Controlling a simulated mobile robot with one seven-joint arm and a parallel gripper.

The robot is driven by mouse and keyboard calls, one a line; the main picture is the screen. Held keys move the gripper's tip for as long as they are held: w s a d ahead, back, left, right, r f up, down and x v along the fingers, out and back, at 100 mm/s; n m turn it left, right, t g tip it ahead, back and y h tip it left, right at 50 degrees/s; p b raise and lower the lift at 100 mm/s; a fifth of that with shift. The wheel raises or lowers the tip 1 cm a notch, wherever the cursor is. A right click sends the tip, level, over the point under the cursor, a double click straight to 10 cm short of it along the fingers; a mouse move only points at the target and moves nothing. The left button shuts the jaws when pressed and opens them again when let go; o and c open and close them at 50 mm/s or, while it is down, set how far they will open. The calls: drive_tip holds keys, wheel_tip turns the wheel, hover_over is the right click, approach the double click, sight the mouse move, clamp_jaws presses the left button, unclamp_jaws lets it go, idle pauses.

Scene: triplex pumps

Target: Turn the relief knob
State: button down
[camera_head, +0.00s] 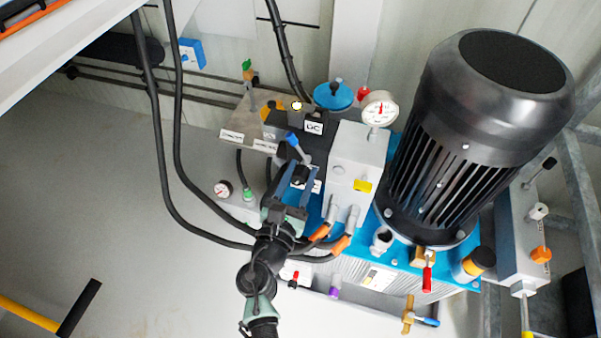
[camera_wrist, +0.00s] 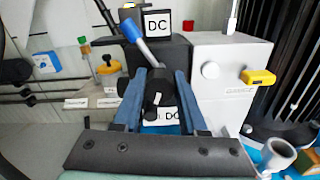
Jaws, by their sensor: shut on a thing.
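A black knob (camera_wrist: 157,90) with a white mark sits low on the front of a dark block in the wrist view, and I take it for the relief knob. In the head view the knob (camera_head: 299,176) is partly covered by my gripper (camera_head: 302,172). My gripper's two blue fingers (camera_wrist: 165,76) reach forward on either side of the knob and are shut on it. A blue-handled lever (camera_wrist: 137,36) rises just behind and above the knob, also seen in the head view (camera_head: 293,141). A small "DC" label (camera_wrist: 172,115) shows below the knob.
A grey block with a yellow tag (camera_head: 362,185) and a pressure gauge (camera_head: 380,107) stand right of the fingers. A large black motor (camera_head: 470,140) is farther right. Black hoses (camera_head: 165,150) hang at left. A yellow-orange knob (camera_wrist: 108,65) stands left of the lever.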

drive_tip(key=shift+f, duration=0.1)
drive_tip(key=m+b, duration=0.4)
drive_tip(key=m, duration=0.2)
drive_tip(key=shift+f, duration=0.1)
drive_tip(key=m+b, duration=0.3)
drive_tip(key=m, duration=0.2)
drive_tip(key=shift+m, duration=0.4)
idle(0.4)
drive_tip(key=shift+c, duration=2.2)
unclamp_jaws()
drive_tip(key=shift+s, duration=0.15)
drive_tip(key=p+v, duration=0.1)
drive_tip(key=v, duration=1.1)
drive_tip(key=shift+s+p, duration=0.35)
